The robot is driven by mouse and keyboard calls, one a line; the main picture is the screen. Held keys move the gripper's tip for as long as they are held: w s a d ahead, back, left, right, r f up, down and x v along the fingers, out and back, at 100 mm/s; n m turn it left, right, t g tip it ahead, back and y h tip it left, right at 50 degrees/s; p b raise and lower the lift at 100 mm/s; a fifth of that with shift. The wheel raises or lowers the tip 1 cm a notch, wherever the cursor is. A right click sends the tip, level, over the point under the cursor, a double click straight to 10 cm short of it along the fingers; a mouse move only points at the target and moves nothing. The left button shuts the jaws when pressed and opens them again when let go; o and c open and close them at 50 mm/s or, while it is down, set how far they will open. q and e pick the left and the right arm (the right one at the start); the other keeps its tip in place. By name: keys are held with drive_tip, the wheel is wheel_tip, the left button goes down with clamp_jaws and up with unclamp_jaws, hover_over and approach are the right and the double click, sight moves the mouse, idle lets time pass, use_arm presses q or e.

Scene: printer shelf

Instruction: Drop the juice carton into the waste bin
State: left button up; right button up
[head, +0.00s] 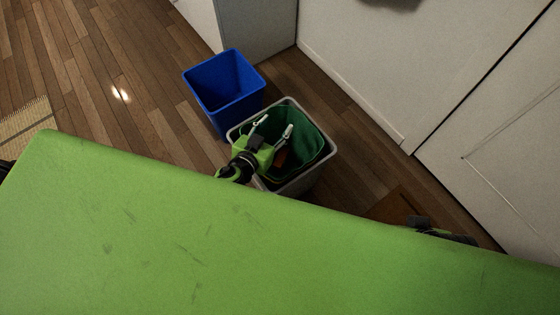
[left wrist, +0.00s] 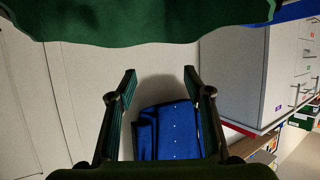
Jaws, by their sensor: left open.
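A grey waste bin (head: 331,149) with a dark green liner (head: 309,135) stands on the floor at the middle of the head view. My left gripper (head: 275,125) is open above its mouth, with its fingers apart. A small orange-brown thing (head: 281,158) shows low in the bin beside the fingers. It may be the juice carton, but it is partly hidden and too small to tell. The left wrist view shows the open fingers (left wrist: 160,75) with nothing held between them. Green liner cloth (left wrist: 150,20) fills the top of that view. No right gripper fingers show.
A blue bin (head: 225,88) stands just left of the grey bin. White cabinets (head: 370,75) line the right and back. Wooden floor (head: 110,70) is free at the left. A blue object (left wrist: 170,130) shows beyond the fingers in the left wrist view.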

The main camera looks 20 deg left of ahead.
use_arm(q)
drive_tip(key=v, duration=1.1)
drive_tip(key=shift+s, duration=0.3)
